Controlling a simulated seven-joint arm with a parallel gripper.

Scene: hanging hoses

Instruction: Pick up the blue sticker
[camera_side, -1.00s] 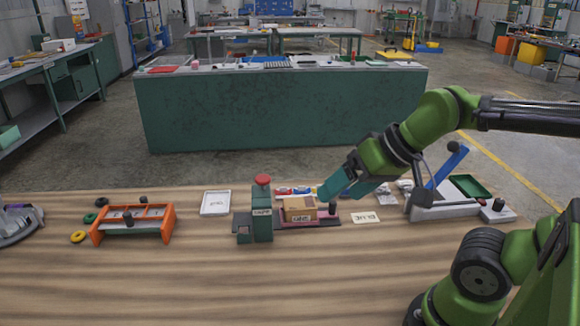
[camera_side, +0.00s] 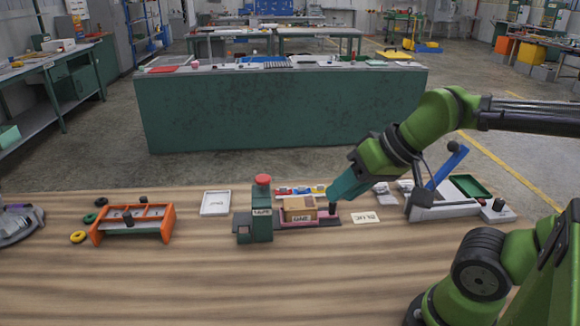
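A row of small coloured pieces (camera_side: 298,190) in red, blue and yellow lies behind a brown box (camera_side: 300,209) on the wooden table. A small blue patch shows in that row, but it is too small to tell whether it is the blue sticker. A white card (camera_side: 365,217) with dark lettering lies flat to the right of the box. My gripper (camera_side: 333,199) points down and left, with its teal end just right of the coloured row and beside a black knob (camera_side: 332,209). I cannot tell whether its fingers are apart, and nothing is clearly seen in it.
A green press (camera_side: 262,224) with a red top stands left of the box. A white tray (camera_side: 215,203) and an orange frame (camera_side: 132,222) stand farther left. A grey device with a blue lever (camera_side: 447,166) stands to the right. The front of the table is clear.

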